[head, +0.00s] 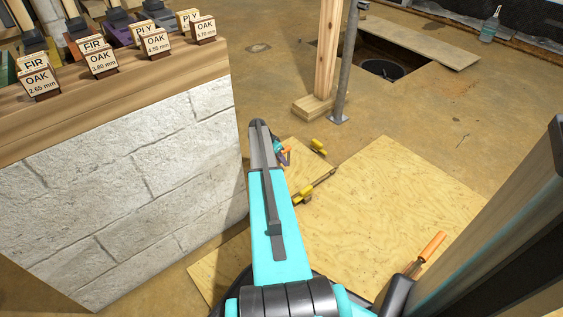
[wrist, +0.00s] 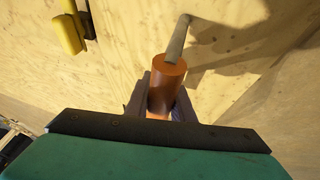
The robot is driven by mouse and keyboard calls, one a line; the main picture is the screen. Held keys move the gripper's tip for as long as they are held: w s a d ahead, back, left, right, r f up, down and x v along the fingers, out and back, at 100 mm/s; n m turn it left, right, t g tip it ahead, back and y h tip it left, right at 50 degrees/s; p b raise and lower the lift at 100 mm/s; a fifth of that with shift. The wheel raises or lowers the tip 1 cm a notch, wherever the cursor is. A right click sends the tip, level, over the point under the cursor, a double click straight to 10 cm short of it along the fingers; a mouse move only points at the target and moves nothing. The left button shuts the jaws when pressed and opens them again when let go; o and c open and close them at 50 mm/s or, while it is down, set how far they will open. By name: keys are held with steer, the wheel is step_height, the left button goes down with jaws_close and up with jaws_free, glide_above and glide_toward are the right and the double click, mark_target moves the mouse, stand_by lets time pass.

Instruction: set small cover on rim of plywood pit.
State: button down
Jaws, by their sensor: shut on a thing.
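My gripper (head: 284,155) is low over a pale plywood sheet (head: 400,210) on the floor. In the wrist view, my gripper (wrist: 160,98) is shut on an orange cylinder (wrist: 168,82), with a grey-brown rod (wrist: 178,38) extending from its far end. The plywood (wrist: 120,50) lies below, with a shadow on it. An open pit (head: 385,68) with a black round vessel inside is in the floor at the upper right of the head view. A plywood board (head: 425,45) lies along its far side. I cannot tell which piece is the small cover.
A wooden post (head: 327,50) and a grey metal pole (head: 346,65) stand between me and the pit. A yellow-and-dark bar tool (head: 305,195) and an orange-handled tool (head: 432,246) lie on the plywood. A white block wall (head: 120,180) with labelled blocks on top stands left.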

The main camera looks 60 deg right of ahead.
steer(key=c, duration=1.5)
jaws_free()
steer(key=shift+c, duration=0.2)
steer(key=shift+p+v, duration=1.55)
steer(key=shift+v, duration=2.3)
step_height(320, 180, up, 10)
steer(key=p, duration=1)
